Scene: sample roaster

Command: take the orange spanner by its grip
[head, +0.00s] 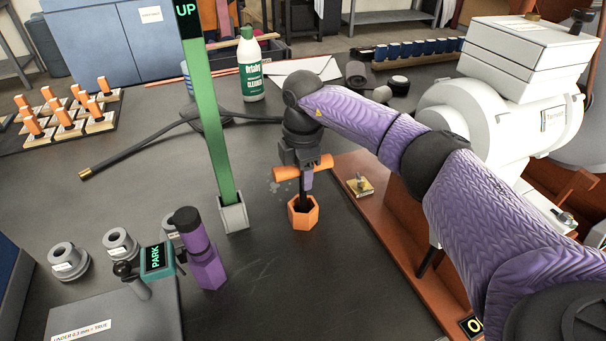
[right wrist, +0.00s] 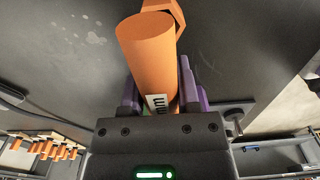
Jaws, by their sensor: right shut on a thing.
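The orange spanner's grip (head: 288,174) is a thick orange cylinder lying crosswise, under my right wrist. Below it, a dark shaft runs down to an orange six-sided piece (head: 303,217) at the dark bench top; whether this is the spanner's head or a holder, I cannot tell. My right gripper (head: 308,178) is shut on the grip from above. In the right wrist view the grip (right wrist: 150,55) lies between the purple fingers (right wrist: 160,90), with a small white label partly showing. Its far end is hidden by the gripper body. My left gripper is out of view.
A green post (head: 207,110) in a grey foot stands left of the spanner. A purple handle (head: 203,262) and a PARK box (head: 156,259) are at the front left. A red-brown base (head: 375,215) with the white machine (head: 490,115) lies right.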

